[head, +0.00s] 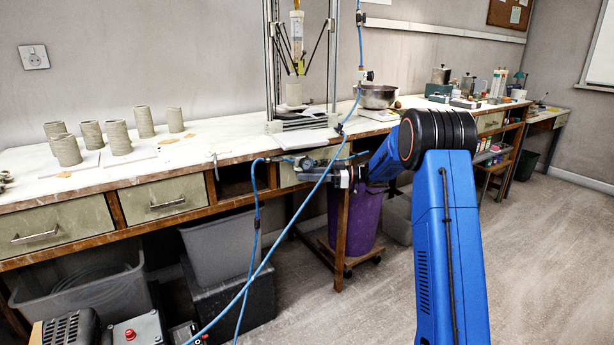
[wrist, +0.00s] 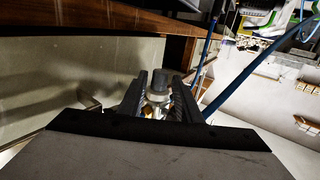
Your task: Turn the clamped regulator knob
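The regulator knob (wrist: 160,82) is a small dark grey cylinder in the middle of the wrist view. A pale metal regulator body (wrist: 158,100) shows just below it, partly hidden by my fingers. My gripper (wrist: 159,84) has one finger on each side of the knob, with narrow gaps seeming to show between fingers and knob. The fingers look open, and I see no clear contact. In the head view my gripper (head: 303,163) is at the workbench's front edge, beside the blue hoses. The knob cannot be made out there, and the clamp is not clear.
Blue hoses (head: 262,262) hang in front of the workbench (head: 80,182) near my gripper. Clay cylinders (head: 118,137) stand on its left part. A metal frame (head: 271,60) and a steel bowl (head: 378,96) stand behind. A purple bin (head: 362,222) is below. Floor at right is clear.

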